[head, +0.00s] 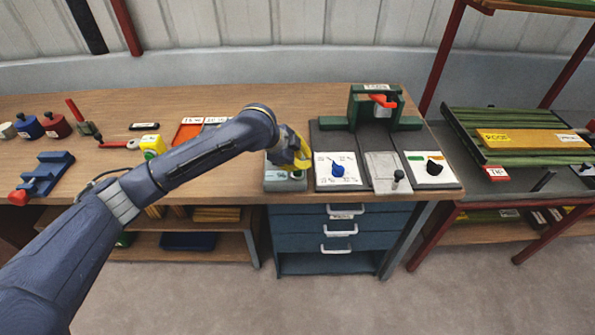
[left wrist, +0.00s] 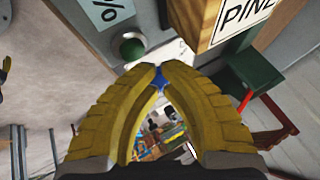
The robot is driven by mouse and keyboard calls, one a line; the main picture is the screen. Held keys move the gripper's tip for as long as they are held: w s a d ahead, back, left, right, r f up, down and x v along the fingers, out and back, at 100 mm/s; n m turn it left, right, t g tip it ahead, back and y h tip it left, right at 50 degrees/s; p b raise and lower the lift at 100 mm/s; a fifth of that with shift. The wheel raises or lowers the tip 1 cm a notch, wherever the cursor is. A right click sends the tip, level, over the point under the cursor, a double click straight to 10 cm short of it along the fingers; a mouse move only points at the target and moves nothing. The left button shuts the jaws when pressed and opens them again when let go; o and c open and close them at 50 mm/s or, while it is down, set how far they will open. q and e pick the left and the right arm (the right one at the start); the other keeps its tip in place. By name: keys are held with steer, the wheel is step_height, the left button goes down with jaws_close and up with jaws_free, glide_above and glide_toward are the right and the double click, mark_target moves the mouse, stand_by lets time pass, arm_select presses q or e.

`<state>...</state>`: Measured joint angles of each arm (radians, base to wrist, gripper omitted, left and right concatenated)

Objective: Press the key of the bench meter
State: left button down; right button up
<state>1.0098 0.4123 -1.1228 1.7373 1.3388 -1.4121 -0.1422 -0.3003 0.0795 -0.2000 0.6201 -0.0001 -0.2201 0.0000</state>
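The bench meter (head: 285,185) is a small grey box at the front edge of the wooden bench, partly hidden under my left gripper. In the left wrist view its grey top (left wrist: 90,45) carries a "%" label and a round green key (left wrist: 128,47). My left gripper (head: 304,152) hangs above and just behind the meter. In the left wrist view its yellow fingers (left wrist: 162,70) meet at or very near the tips and hold nothing. The green key is apart from the fingertips, up and left of them in that view. My right gripper is not in view.
A wooden block marked "PINE" (left wrist: 237,22) is close to the fingers in the wrist view. White panels with a blue knob (head: 338,170) and a black knob (head: 434,167) lie right of the meter. A green press (head: 375,108) stands behind. A yellow item (head: 152,145) stands left.

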mark_target(302, 173)
arm_select(q)
steer(key=shift+f, duration=0.95)
stand_by(1.4)
steer(key=shift+r, duration=0.9)
steer(key=shift+r, duration=0.15)
steer(key=shift+r, duration=2.4)
stand_by(0.6)
steer(key=shift+f, duration=0.1)
stand_by(0.4)
